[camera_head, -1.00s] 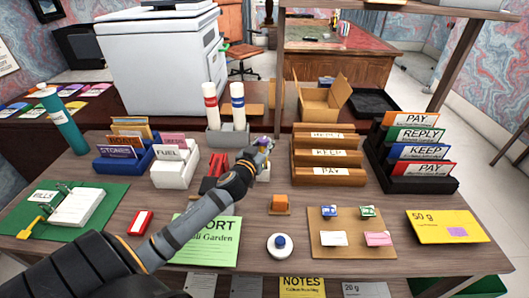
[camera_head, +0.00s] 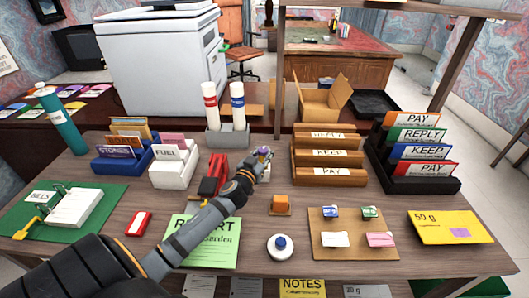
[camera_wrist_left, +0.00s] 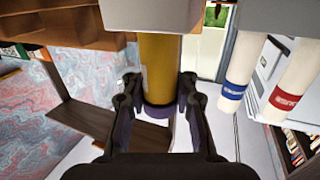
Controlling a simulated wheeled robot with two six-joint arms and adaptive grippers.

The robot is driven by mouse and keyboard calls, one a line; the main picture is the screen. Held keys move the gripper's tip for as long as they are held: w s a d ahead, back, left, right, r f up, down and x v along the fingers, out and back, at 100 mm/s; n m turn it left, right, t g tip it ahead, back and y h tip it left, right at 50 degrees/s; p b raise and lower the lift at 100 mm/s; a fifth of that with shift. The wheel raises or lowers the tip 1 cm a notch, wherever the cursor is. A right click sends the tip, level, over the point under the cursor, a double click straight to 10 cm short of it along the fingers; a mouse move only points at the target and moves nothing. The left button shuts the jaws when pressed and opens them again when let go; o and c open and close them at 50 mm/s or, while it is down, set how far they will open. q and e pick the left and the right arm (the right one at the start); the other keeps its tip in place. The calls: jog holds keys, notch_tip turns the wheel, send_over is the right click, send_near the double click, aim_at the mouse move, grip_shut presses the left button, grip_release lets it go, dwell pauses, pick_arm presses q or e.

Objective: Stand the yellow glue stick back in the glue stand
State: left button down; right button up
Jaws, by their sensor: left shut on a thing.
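My left gripper (camera_head: 264,153) is at the middle of the desk, just right of the grey glue stand (camera_head: 228,137), which holds two white sticks with red and blue bands. In the left wrist view my left gripper (camera_wrist_left: 157,92) is shut on the yellow glue stick (camera_wrist_left: 160,68), around its purple-banded end. The stick's other end meets a pale grey block (camera_wrist_left: 150,15); I cannot tell whether it is inside it. In the head view the gripper mostly hides the yellow stick. My right gripper is not in view.
A wooden sorter (camera_head: 330,177) stands just right of the gripper, and a red stapler-like thing (camera_head: 213,175) just left. A white box labelled FUEL (camera_head: 172,168) is further left. An orange block (camera_head: 281,203) and a round white button (camera_head: 281,247) lie in front.

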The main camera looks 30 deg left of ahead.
pick_arm(q)
jog(key=shift+f, duration=0.3)
jog(key=c, duration=1)
grip_release()
jog(key=shift+c, duration=0.2)
jog(key=shift+r, duration=0.2)
jog(key=shift+r+p, duration=0.45)
jog(key=b+v, duration=0.1)
jog(key=v, duration=0.6)
jog(key=shift+s, duration=0.25)
